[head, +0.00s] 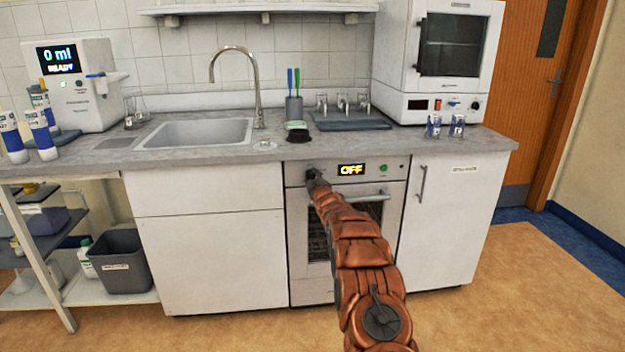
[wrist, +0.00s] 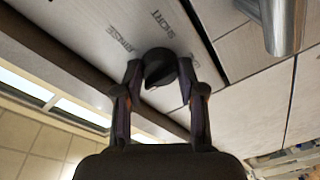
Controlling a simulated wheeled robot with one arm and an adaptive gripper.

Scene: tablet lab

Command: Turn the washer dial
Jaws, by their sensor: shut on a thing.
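The washer (head: 310,290) is a built-in white front under the counter, with a display (head: 351,170) that reads "OFF" in yellow. Its dial (wrist: 160,68) is a round dark knob on the panel in the wrist view. The panel around the dial carries printed words, "SHORT" and "RINSE" among them. My gripper (wrist: 160,92) is shut on the dial, with one finger on each side of it. In the head view my gripper (head: 314,178) is at the left end of the washer's panel, and it hides the dial there.
A bar handle (head: 358,197) crosses the washer door just below the panel, beside my arm. A green button (head: 383,168) is right of the display. White cabinets (head: 210,250) flank the washer. The counter (head: 330,147) overhangs above. The floor (head: 520,290) at the right is clear.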

